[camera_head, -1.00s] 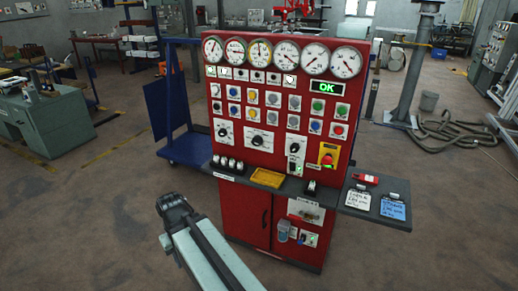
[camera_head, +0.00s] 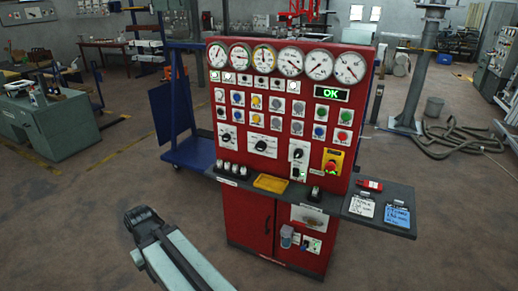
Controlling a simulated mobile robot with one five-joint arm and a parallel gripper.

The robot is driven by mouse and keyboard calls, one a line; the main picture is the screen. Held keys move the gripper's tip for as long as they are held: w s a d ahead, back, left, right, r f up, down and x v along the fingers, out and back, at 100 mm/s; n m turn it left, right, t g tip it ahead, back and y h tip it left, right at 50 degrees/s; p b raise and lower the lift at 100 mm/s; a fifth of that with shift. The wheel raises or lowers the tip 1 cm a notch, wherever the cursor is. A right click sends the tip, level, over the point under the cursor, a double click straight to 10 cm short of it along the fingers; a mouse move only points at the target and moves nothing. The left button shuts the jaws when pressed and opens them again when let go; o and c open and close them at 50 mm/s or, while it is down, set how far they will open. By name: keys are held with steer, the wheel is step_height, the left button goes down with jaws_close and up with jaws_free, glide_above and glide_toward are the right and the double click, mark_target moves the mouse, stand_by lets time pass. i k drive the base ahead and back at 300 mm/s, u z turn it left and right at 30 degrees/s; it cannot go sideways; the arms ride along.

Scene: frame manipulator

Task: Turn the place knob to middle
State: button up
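A red control panel (camera_head: 325,115) stands in front of me. It carries three black rotary knobs on white plates: a left one (camera_head: 225,137), a larger middle one (camera_head: 261,145) and a right one (camera_head: 297,154). Their labels are too small to read, so I cannot tell which is the place knob or its exact setting. My pale arm with a dark joint at its far end shows at the lower left, apart from the panel. No gripper fingers show.
A dark shelf (camera_head: 385,222) juts out right of the panel, with tags and a red item on it. A yellow tray (camera_head: 271,183) sits on the ledge below the knobs. A blue cart (camera_head: 185,152) stands behind left. The floor before the panel is clear.

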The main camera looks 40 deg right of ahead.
mark_target(261, 147)
steer(key=i, duration=0.9)
steer(key=u, duration=0.05)
